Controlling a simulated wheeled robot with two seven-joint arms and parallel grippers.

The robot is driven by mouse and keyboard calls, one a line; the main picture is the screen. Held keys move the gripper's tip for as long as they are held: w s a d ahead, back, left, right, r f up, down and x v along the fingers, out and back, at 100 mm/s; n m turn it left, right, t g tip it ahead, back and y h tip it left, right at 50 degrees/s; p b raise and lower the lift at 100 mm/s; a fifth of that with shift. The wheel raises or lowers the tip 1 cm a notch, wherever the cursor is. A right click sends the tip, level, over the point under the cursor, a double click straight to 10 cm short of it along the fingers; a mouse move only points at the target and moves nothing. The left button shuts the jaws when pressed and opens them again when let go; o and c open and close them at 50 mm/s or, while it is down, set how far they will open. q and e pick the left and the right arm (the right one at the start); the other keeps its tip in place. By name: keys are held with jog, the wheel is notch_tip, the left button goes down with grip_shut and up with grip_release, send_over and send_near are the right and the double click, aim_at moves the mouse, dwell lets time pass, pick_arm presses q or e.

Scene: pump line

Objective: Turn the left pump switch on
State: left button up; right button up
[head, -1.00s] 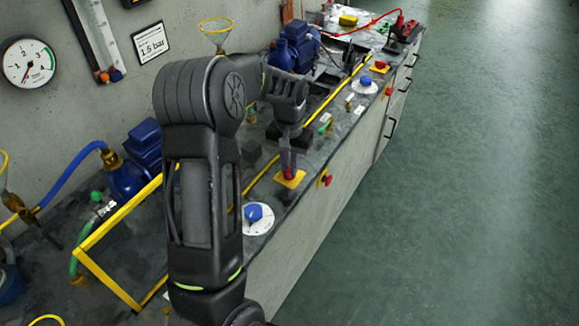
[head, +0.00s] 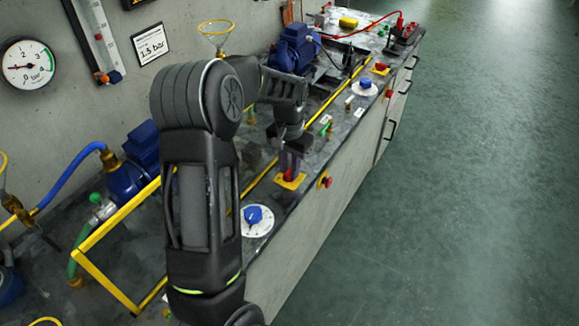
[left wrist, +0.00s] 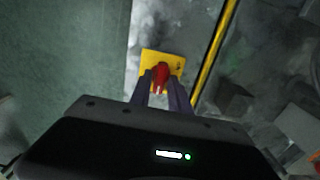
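The left pump switch is a red knob (head: 288,174) on a yellow plate (head: 297,183) on the bench's front strip. My left gripper (head: 290,165) points down over it, with its fingers on both sides of the knob. In the left wrist view the red knob (left wrist: 160,76) sits between the two fingertips (left wrist: 161,84), which look closed against its sides, on the yellow plate (left wrist: 149,57). The gripper partly hides the knob in the head view. My right gripper is not in view.
A blue knob on a white dial (head: 254,216) is near my arm, and a red button (head: 325,181) is on the bench front. Another red switch (head: 380,66) and a blue knob (head: 365,83) lie farther along. A gauge (head: 27,64) hangs on the wall. The floor at right is clear.

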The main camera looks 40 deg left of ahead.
aim_at(290, 171)
pick_arm(q)
jog(key=shift+o, duration=1.2)
notch_tip(290, 171, up, 8)
jog(key=shift+f+b, duration=0.1)
jog(key=shift+b, duration=0.2)
jog(key=shift+s+d+f, duration=0.1)
